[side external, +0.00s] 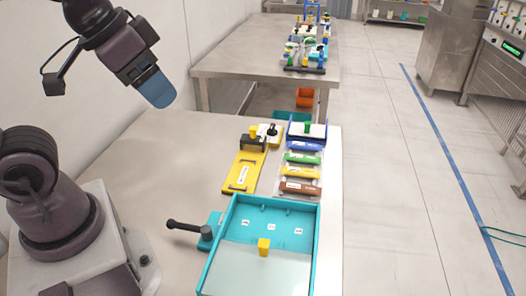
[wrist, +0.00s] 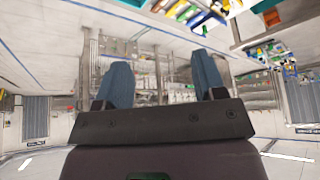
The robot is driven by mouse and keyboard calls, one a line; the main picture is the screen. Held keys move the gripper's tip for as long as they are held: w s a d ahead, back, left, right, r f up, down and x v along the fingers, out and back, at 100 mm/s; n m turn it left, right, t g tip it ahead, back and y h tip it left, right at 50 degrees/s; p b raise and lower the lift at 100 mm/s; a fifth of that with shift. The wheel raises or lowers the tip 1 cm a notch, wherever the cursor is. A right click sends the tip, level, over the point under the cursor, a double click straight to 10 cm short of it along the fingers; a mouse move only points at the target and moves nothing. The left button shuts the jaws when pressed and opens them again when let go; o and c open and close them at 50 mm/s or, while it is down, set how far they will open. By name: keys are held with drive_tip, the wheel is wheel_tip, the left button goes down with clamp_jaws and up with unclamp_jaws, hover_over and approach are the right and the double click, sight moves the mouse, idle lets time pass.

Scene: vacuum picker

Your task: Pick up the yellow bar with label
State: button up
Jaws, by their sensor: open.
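A yellow bar with a white label (side external: 300,172) lies in a rack of coloured bars on the near table in the side view. It sits between a green bar (side external: 302,159) and a brown bar (side external: 298,187); a blue bar (side external: 304,146) is at the back. My gripper (side external: 158,92) is raised high above the table's left side, well apart from the bars. In the wrist view its two blue fingers (wrist: 163,76) are spread with nothing between them.
A yellow fixture (side external: 243,178) with its own label stands left of the rack. A teal tray (side external: 316,245) with a small yellow block (side external: 264,246) is in front. A black-handled clamp (side external: 207,232) is beside the tray. The table's left side is clear.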

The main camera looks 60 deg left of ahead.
wheel_tip(320, 180, down, 2)
drive_tip(key=w+g, duration=0.2)
drive_tip(key=m+g, duration=0.4)
drive_tip(key=m, duration=0.5)
hover_over(297, 169)
drive_tip(key=s, duration=0.1)
wheel_tip(297, 169, down, 27)
drive_tip(key=shift+d+r, duration=0.1)
drive_tip(key=shift+r, duration=0.1)
drive_tip(key=shift+w+f, duration=0.25)
drive_tip(key=shift+f, duration=1.05)
drive_tip(key=shift+w+f, duration=0.2)
drive_tip(key=shift+f, duration=1.1)
drive_tip(key=c, duration=1.1)
drive_tip(key=shift+r, duration=0.1)
